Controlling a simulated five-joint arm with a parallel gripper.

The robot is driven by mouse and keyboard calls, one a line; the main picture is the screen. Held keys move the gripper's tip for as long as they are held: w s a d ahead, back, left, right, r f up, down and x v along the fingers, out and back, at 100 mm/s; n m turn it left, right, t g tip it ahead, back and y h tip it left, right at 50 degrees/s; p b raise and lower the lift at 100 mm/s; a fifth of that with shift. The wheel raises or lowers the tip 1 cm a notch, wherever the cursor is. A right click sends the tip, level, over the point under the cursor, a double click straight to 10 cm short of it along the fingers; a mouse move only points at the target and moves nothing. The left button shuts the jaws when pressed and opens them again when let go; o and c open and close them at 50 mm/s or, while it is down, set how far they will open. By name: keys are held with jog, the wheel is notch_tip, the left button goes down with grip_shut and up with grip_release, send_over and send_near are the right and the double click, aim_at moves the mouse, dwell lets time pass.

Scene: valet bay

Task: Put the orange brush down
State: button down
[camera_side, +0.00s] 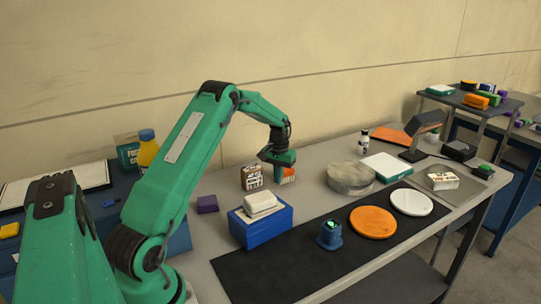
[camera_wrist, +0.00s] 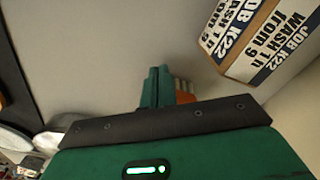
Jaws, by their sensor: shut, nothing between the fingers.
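My gripper (camera_side: 278,178) points down over the grey table, just right of a small printed box. Its fingers (camera_wrist: 158,84) are together in the wrist view, with nothing seen between them. An orange piece (camera_side: 288,173), which looks like the orange brush, stands right beside the fingers and is partly hidden by them. In the wrist view its orange edge and pale bristle-like strips (camera_wrist: 184,90) show behind the fingers. I cannot tell whether it touches them.
The printed box (camera_side: 251,177) stands close on the left; it also shows in the wrist view (camera_wrist: 262,38). A blue box (camera_side: 262,228) bears a white block (camera_side: 260,205). A grey round block (camera_side: 351,178) stands to the right. A black mat (camera_side: 270,274) holds an orange disc (camera_side: 373,222) and a white disc (camera_side: 411,202).

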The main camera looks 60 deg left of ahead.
jog(key=shift+w, duration=0.1)
dwell(0.3)
jog(key=shift+w+a, duration=0.7)
jog(key=shift+w, duration=0.3)
jog(key=shift+w+a, duration=0.65)
jog(key=shift+w, duration=0.35)
jog(key=shift+w+a, duration=0.7)
jog(key=shift+w, duration=0.3)
jog(key=shift+s+d, duration=0.15)
jog(key=shift+s, duration=0.1)
jog(key=shift+s+d, duration=0.45)
jog(key=shift+s, duration=0.25)
jog(key=shift+s+d, duration=0.45)
jog(key=shift+s, duration=0.2)
notch_tip(320, 180, up, 10)
jog(key=shift+s, duration=0.1)
jog(key=shift+d, duration=0.1)
